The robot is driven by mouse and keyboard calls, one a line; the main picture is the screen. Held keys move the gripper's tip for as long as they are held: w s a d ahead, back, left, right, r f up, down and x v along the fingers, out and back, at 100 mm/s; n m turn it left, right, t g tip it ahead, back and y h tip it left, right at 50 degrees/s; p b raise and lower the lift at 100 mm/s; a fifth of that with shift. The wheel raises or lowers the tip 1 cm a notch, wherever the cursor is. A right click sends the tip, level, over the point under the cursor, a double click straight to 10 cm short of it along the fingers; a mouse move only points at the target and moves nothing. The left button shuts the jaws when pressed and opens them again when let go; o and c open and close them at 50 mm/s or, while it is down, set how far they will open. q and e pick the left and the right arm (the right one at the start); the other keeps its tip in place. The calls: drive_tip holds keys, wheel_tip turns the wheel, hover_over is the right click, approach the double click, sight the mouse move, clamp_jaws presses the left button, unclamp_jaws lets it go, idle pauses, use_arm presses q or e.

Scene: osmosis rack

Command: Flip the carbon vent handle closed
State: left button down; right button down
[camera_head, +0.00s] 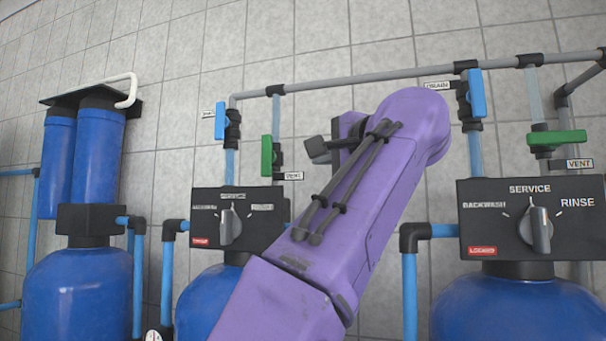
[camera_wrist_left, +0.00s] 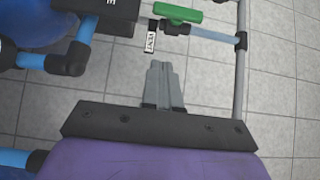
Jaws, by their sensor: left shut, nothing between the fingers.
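A green vent handle (camera_head: 267,155) stands upright, in line with its pipe, on the left control unit. It shows at the top of the left wrist view (camera_wrist_left: 178,14), beside a VENT label. A second green vent handle (camera_head: 557,137) lies crosswise to its pipe on the right unit. I cannot read which one is the carbon vent. My left gripper (camera_head: 316,149) is just right of the left green handle, its fingers pointing left. In the left wrist view its fingers (camera_wrist_left: 160,68) are together and empty, apart from the handle. My right gripper is not in view.
Blue handles (camera_head: 220,121) (camera_head: 477,93) stand near both vents. A grey pipe (camera_head: 350,80) runs overhead. Black control boxes with dials (camera_head: 230,226) (camera_head: 538,226) sit below, on blue tanks. My purple left arm covers the middle.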

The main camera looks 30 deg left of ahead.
use_arm(q)
drive_tip(key=shift+x, duration=0.9)
drive_tip(key=p, duration=0.1)
approach(267, 155)
drive_tip(key=w+a+f, duration=0.2)
drive_tip(key=w, duration=0.1)
drive_tip(key=w+a+f, duration=0.1)
drive_tip(key=w, duration=0.1)
drive_tip(key=shift+a+f, duration=0.3)
drive_tip(key=shift+a, duration=0.1)
drive_tip(key=shift+s+a+r, duration=0.15)
drive_tip(key=shift+s+a, duration=0.05)
drive_tip(key=shift+a, duration=0.15)
drive_tip(key=shift+w, duration=0.1)
